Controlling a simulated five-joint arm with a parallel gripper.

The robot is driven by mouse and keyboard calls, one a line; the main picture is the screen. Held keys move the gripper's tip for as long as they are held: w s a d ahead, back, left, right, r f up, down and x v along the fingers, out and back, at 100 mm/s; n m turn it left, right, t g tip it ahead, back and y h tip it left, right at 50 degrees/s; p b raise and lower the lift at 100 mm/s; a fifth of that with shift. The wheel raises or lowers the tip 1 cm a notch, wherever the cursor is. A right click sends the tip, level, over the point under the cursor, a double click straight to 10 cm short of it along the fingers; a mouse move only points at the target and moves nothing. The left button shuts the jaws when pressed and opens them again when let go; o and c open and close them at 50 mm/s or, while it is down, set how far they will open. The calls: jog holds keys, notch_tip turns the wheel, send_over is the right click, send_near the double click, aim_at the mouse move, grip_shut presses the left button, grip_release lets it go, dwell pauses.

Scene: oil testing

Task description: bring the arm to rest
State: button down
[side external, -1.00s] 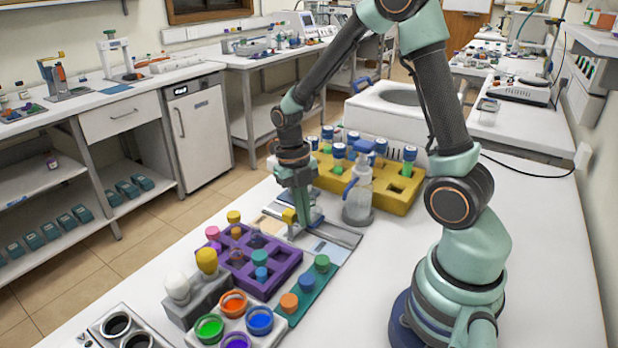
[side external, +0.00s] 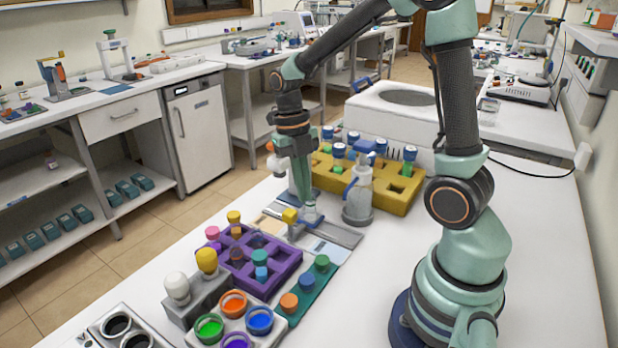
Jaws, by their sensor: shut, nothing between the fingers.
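My arm reaches in from the right, and my gripper (side external: 303,192) points down over the work area. Its fingers are shut with nothing held. The fingertips are just above and behind a small clear item (side external: 311,213) on the grey flat plate (side external: 335,232). Whether they touch it I cannot tell. A small yellow-topped part (side external: 290,215) stands just left of the clear item.
A yellow rack (side external: 402,196) with blue-capped vials is behind. A purple rack (side external: 282,268), a teal strip (side external: 313,288) and open colored pots (side external: 233,303) are in front.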

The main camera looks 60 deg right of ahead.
jog(key=shift+r, duration=0.1)
jog(key=s+a+r+m+t, duration=0.2)
jog(key=a+r+m+t, duration=0.1)
jog(key=m, duration=1.2)
jog(key=s+a+r+m+t, duration=0.2)
jog(key=r+m, duration=0.5)
jog(key=m, duration=0.8)
jog(key=a+t, duration=0.1)
jog(key=t, duration=0.1)
jog(key=shift+r+t, duration=0.25)
jog(key=shift+t, duration=0.15)
